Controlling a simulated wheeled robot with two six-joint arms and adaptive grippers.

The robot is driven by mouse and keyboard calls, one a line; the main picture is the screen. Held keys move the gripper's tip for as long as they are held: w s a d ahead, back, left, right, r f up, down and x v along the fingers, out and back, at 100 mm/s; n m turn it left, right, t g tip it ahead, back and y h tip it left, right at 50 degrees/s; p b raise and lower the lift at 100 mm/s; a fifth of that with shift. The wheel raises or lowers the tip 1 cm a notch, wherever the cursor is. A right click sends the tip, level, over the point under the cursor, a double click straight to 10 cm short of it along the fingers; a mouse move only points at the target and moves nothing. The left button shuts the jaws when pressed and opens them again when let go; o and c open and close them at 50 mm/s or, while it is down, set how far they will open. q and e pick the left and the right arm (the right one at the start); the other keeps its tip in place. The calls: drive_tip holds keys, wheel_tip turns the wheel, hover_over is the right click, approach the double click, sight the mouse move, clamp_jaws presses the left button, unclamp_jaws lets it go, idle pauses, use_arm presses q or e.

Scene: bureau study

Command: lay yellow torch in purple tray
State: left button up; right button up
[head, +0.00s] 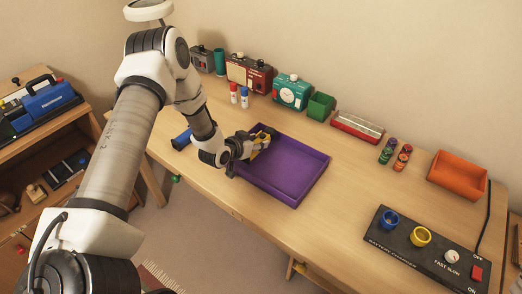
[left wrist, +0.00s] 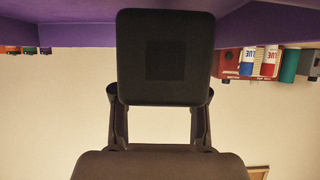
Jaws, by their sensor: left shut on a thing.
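The purple tray (head: 290,168) lies on the wooden desk, open side up, with a bare floor. My left gripper (head: 255,146) is at the tray's left end and shut on the yellow torch (head: 262,141). Only a small yellow and dark part of the torch shows in the head view; the gripper hides the rest. I cannot tell whether the torch touches the tray. My right gripper is not in view.
A blue cylinder (head: 181,139) lies left of the gripper. Radios, a teal clock (head: 291,91) and a green box (head: 320,106) line the wall. Small batteries (head: 388,151), an orange tray (head: 458,174) and a battery charger (head: 425,250) stand right. Desk between tray and charger is clear.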

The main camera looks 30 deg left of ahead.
use_arm(q)
wheel_tip(320, 180, down, 3)
drive_tip(key=shift+s+r, duration=0.1)
drive_tip(key=shift+s, duration=0.05)
drive_tip(key=shift+a+f, duration=0.15)
drive_tip(key=shift+f, duration=0.2)
drive_tip(key=o, duration=1.3)
drive_tip(key=shift+r, duration=0.35)
drive_tip(key=v, duration=1.2)
drive_tip(key=shift+f, duration=0.15)
